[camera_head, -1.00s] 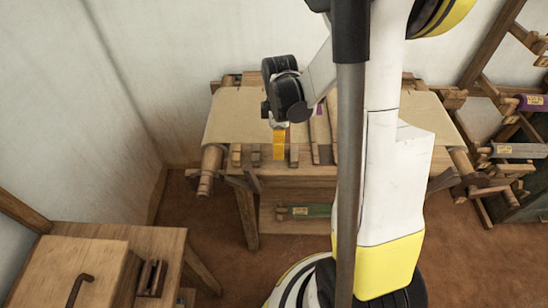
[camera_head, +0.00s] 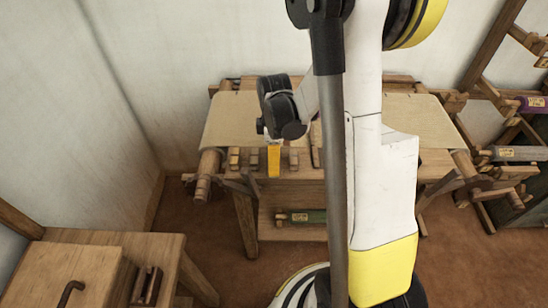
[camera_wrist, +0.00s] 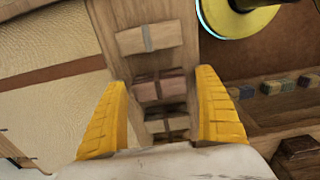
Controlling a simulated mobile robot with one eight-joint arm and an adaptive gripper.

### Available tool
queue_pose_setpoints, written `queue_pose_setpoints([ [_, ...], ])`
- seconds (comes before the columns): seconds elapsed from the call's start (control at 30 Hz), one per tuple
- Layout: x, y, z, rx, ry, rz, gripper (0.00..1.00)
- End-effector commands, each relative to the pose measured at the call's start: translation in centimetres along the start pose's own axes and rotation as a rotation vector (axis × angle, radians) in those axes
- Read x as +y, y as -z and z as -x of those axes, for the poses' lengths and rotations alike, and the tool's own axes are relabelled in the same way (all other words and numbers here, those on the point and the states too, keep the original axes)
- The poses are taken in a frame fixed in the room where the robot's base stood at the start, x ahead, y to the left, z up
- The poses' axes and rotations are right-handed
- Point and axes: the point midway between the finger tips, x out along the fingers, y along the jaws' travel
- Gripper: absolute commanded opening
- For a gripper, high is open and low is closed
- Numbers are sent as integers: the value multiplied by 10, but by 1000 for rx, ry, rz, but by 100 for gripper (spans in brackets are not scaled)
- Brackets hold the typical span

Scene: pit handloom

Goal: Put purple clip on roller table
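My gripper (camera_head: 273,162) has yellow fingers and points down in front of the roller table (camera_head: 231,122), a wooden table with cream cloth and rollers. In the wrist view my gripper (camera_wrist: 161,78) is open, its fingers spread apart. A row of small wooden clips lies ahead of the fingers on a wooden strip. The middle one (camera_wrist: 160,87) is brownish mauve and lies between the fingertips in the picture; I cannot tell surely whether it is the purple clip. Contact with the fingers is not visible. In the head view my arm hides part of the table.
A pale clip (camera_wrist: 148,38) and a dark clip (camera_wrist: 167,124) lie on either side of the mauve one. A green roll (camera_head: 305,216) lies on the lower shelf. A wooden bench (camera_head: 160,252) stands at front left, a rack with a purple spool (camera_head: 533,103) at right.

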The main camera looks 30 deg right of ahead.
Motion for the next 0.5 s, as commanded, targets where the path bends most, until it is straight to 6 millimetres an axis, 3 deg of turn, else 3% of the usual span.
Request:
queue_pose_setpoints([
  [0.27, 0, 0, 4, 0, 0, 0, 82],
  [0.5, 0, 0, 49, 0, 0, 0, 82],
])
